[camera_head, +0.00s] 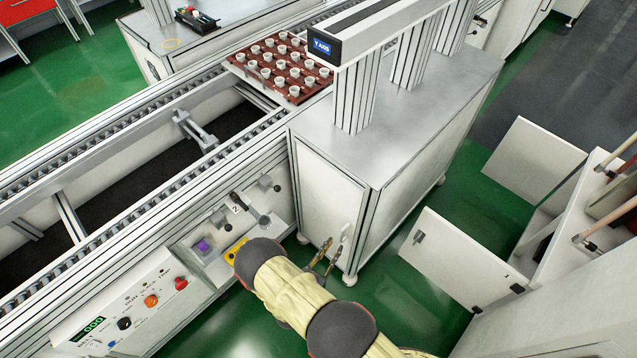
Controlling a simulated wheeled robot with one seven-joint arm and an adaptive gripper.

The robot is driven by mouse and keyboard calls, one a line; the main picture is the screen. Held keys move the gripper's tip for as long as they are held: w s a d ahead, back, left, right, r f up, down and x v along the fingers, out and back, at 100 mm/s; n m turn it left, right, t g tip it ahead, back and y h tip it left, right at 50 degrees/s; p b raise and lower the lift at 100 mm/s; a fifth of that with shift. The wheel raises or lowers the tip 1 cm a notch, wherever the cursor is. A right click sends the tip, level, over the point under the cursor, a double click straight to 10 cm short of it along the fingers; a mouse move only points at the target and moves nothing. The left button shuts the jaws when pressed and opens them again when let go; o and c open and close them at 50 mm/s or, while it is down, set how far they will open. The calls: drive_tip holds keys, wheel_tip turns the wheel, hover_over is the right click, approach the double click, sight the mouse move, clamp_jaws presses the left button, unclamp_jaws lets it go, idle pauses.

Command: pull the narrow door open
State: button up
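The narrow door (322,190) is a pale upright panel on the near end of the metal-topped cabinet (425,125). It looks shut, flush in its frame. A small light handle (345,232) sits low on its right side. My gripper (336,246) is at the lower part of the door, just below and left of the handle. Its two thin fingers point up toward the handle and stand apart, with nothing seen between them. I cannot tell whether a fingertip touches the handle or door. My arm comes in from the bottom and hides the floor below.
On the left runs the conveyor (110,140), with a control panel (140,305) and levers (250,208) on its near side. A brown tray (285,65) of white pots lies on it. A white cabinet with open doors (460,262) stands right. Green floor (385,310) lies between.

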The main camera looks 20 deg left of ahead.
drive_tip(key=w+a+r+g+y, duration=0.3)
drive_tip(key=w+a+r+g, duration=0.3)
drive_tip(key=w+a+r, duration=0.25)
wheel_tip(320, 180, up, 14)
drive_tip(key=w+n+g+y+p, duration=0.1)
drive_tip(key=g+y, duration=0.2)
drive_tip(key=g, duration=0.2)
drive_tip(key=shift+a+r+y, duration=0.25)
drive_tip(key=shift+y, duration=0.05)
idle(0.7)
